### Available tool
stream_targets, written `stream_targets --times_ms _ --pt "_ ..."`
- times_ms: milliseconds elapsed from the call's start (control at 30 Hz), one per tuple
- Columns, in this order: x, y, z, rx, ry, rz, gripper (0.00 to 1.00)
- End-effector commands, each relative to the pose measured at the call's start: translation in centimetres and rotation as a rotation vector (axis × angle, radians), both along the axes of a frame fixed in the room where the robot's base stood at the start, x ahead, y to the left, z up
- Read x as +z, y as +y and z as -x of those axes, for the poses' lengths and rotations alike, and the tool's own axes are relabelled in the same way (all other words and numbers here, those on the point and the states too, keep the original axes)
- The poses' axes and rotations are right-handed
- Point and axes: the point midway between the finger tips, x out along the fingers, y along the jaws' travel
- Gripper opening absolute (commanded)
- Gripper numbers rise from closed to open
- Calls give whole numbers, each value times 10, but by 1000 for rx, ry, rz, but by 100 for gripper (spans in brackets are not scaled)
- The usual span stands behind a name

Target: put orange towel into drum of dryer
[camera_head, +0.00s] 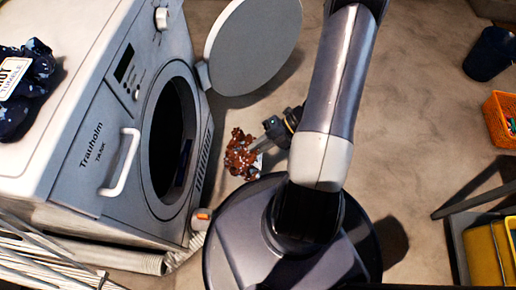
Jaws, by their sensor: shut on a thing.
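The dryer (85,165) stands at the left, with its round door (258,45) swung open. Its drum opening (168,140) is dark inside and faces right. My gripper (257,146) is shut on a crumpled orange-brown towel (239,155) with a mottled pattern. The towel hangs to the right of the drum opening, outside the dryer and below the open door in the picture. The fingertips are partly hidden by the towel and are small in this view.
A dark blue patterned cloth (28,95) with a white label lies on the dryer's top. A ribbed hose (110,257) runs along its base, near a slatted rack (40,265). A dark bin (489,54), an orange basket (499,118) and a yellow container (484,256) stand at the right.

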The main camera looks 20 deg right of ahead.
Motion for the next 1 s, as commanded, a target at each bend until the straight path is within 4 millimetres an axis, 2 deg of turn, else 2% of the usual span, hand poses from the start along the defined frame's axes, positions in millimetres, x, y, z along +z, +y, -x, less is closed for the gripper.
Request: stream_targets --times_ms 267,1000 --pt "-3 8 -1 26 -5 -7 0" --pt "-4 84 -45 27 -5 -6 0"
